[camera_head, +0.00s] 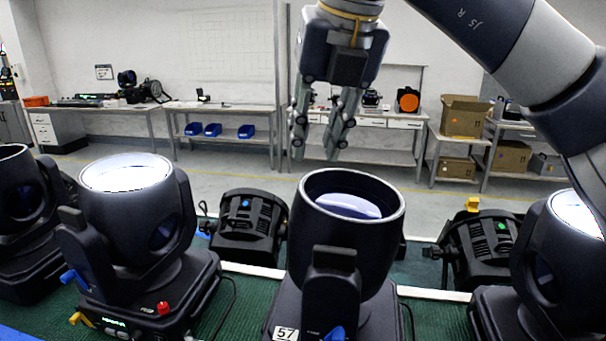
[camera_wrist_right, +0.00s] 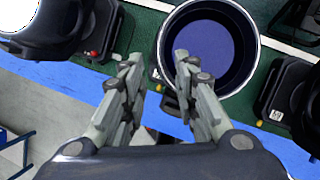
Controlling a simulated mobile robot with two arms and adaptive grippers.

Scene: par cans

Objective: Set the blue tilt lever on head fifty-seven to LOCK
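Head fifty-seven (camera_head: 349,215) is the dark moving-head light at the front centre of the head view, its lens facing up. Its white "57" label (camera_head: 286,333) is on the base. A blue tilt lever (camera_head: 335,334) shows low beside the yoke, partly cut off by the bottom edge; its setting is not readable. My right gripper (camera_head: 318,148) hangs fingers down above and behind the lens, apart from it. The right wrist view also shows the right gripper (camera_wrist_right: 156,58), its fingers apart with nothing between them, and a round lens barrel (camera_wrist_right: 207,47) beyond. My left gripper is not in view.
A lit head (camera_head: 126,175) stands left of centre, with blue, yellow and red parts on its base. Another head (camera_head: 562,245) is at right. Black par cans (camera_head: 249,227) (camera_head: 478,248) lie behind the row. Benches and cardboard boxes (camera_head: 464,117) are farther back.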

